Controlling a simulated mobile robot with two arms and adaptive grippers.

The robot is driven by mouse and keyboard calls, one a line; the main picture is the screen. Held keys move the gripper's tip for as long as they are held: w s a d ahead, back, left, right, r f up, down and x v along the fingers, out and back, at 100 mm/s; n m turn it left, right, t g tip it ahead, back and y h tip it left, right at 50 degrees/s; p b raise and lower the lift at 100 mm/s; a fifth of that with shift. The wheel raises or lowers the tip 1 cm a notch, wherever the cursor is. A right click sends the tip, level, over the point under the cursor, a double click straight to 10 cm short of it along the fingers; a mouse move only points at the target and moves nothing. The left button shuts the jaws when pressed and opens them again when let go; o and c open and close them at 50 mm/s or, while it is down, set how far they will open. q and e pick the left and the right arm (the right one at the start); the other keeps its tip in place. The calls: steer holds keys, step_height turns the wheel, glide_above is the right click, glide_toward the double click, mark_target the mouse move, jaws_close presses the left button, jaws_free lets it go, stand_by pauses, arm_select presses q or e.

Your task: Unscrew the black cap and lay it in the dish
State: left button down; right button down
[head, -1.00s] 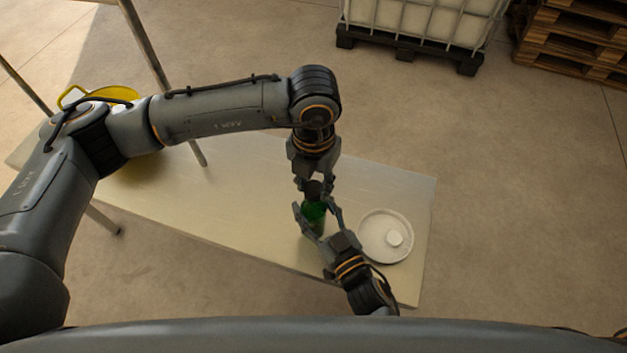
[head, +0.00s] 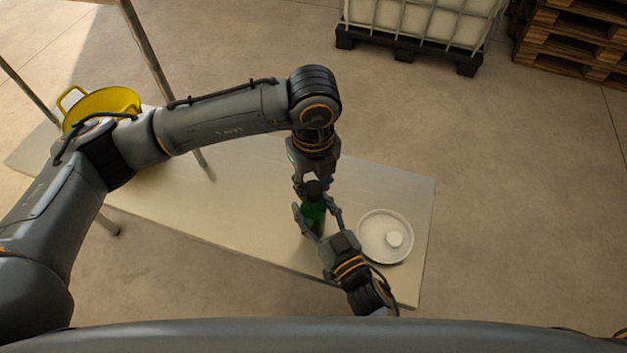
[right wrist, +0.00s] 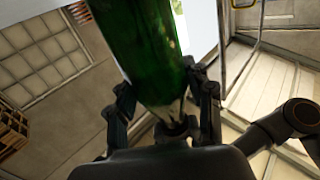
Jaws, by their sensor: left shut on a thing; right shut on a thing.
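A green bottle (head: 314,214) stands on the table's front part, with a dark cap (head: 314,187) at its top. My left gripper (head: 313,185) comes from above and behind and is shut on the black cap. My right gripper (head: 319,220) comes from the front and is shut around the bottle's body. In the right wrist view, the green bottle (right wrist: 152,55) lies between the fingers of my right gripper (right wrist: 165,105). The round pale dish (head: 367,246) lies just right of the bottle.
A yellow tub (head: 98,102) with handles stands at the table's far left, partly behind my left arm. The pale table (head: 220,210) is bare between tub and bottle. A caged white container (head: 420,22) and wooden pallets (head: 575,40) stand on the floor behind.

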mark_target(313, 188)
arm_select(q)
steer(key=shift+r, duration=0.25)
steer(key=shift+r, duration=0.85)
steer(key=shift+r, duration=2)
arm_select(e)
steer(key=shift+c, duration=2.3)
jaws_free()
